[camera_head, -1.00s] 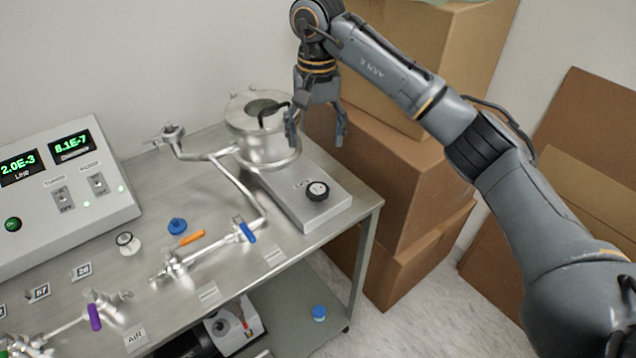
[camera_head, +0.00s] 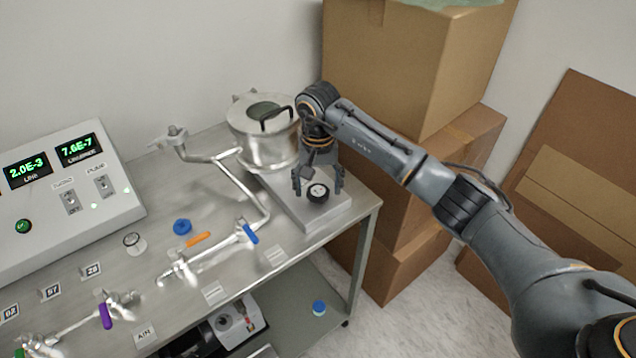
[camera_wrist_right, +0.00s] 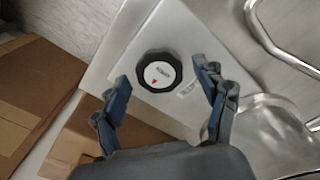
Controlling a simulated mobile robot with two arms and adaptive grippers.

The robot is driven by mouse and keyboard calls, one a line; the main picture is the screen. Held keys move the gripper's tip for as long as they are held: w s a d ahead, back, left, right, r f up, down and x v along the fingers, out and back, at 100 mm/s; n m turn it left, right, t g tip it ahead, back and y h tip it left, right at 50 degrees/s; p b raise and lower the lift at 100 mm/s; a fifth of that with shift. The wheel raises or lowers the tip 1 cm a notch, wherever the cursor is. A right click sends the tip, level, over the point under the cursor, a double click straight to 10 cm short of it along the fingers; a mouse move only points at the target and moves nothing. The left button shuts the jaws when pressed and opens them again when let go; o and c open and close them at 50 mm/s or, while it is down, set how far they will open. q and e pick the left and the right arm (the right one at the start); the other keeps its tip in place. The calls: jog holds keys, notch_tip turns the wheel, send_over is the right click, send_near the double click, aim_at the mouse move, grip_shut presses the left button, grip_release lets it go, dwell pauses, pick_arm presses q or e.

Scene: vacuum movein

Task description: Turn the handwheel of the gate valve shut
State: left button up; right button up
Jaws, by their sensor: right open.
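The handwheel (camera_head: 317,193) is a black knurled knob with a white face on top of the grey gate valve body (camera_head: 322,214), near the table's right corner. In the right wrist view the handwheel (camera_wrist_right: 158,71) shows a red mark and small lettering on its face. My right gripper (camera_head: 318,188) is open just above the handwheel, with its fingers to either side. In the right wrist view the fingertips of my right gripper (camera_wrist_right: 161,72) are spread wider than the wheel, with gaps on both sides. Contact is not visible. My left gripper is not in view.
A steel chamber (camera_head: 262,140) with a round lid stands behind the valve. Pipes with a blue lever (camera_head: 250,234) run to the left. A console (camera_head: 65,185) with green readouts sits at far left. Stacked cardboard boxes (camera_head: 415,60) stand behind the table's right edge.

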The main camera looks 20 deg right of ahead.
jog(key=shift+c, duration=0.4)
jog(key=c, duration=1.1)
jog(key=shift+o, duration=0.2)
jog(key=shift+f, duration=0.1)
